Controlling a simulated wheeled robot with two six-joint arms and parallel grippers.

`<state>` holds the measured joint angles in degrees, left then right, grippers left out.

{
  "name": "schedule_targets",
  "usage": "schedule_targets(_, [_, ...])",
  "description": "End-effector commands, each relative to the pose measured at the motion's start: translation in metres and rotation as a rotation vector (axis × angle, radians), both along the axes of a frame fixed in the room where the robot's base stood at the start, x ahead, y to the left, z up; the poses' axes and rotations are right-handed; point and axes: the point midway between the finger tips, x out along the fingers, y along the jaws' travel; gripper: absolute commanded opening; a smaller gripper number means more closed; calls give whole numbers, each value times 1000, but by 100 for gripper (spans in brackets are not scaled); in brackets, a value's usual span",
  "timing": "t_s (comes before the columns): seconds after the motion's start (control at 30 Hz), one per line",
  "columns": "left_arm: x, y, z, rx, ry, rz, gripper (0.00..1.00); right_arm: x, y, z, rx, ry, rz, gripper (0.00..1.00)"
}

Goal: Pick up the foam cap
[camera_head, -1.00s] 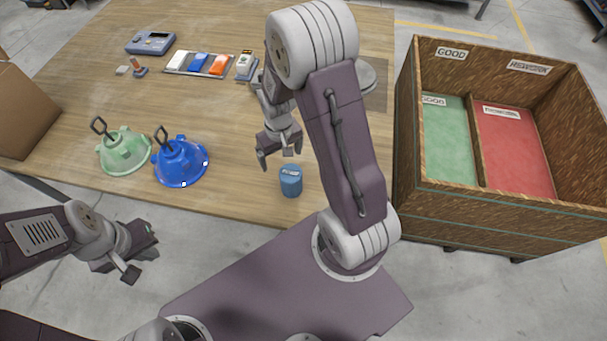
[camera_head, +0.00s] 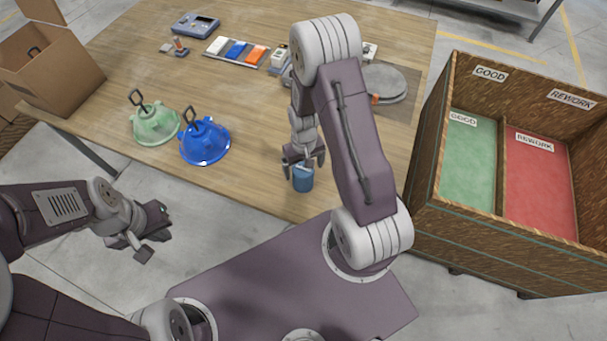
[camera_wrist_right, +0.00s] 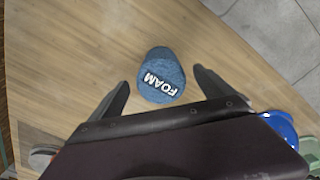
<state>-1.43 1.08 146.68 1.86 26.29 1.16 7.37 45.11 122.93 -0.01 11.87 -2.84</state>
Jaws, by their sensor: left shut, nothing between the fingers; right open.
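The foam cap (camera_head: 303,179) is a small blue cylinder standing on the wooden table near its front edge. In the right wrist view the foam cap (camera_wrist_right: 161,75) shows a white FOAM label on its top. My right gripper (camera_head: 304,163) is open just above and behind it, with its fingers to either side in the head view. In the wrist view the right gripper's fingertips (camera_wrist_right: 160,78) lie apart on both sides of the cap, with gaps. My left gripper (camera_head: 150,243) is shut and empty, off the table's front edge at the lower left.
A green hood (camera_head: 155,125) and a blue hood (camera_head: 206,143) with black handles stand left on the table (camera_head: 250,180). Colour samples (camera_head: 236,51) and a blue device (camera_head: 195,25) lie at the back. A wooden bin (camera_head: 520,255) with green and red compartments stands right. A cardboard box (camera_head: 60,75) is left.

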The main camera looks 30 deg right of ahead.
Motion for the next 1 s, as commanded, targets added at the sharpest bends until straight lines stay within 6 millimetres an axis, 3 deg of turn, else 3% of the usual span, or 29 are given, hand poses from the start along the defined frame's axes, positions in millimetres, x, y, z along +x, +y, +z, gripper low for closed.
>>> schedule_targets(0.2, [0,0,5,0,0,0,0,1,0,-36,0,4,0,92])
schedule_targets(0.47, [0,0,5,0,0,0,0,2,0,-42,-1,1,0,92])
schedule_targets(0.63, [0,0,5,0,0,0,0,2,0,-42,-1,1,0,50])
schedule_targets(1.0, [0,0,4,0,0,0,0,2,0,-39,-1,1,0,50])
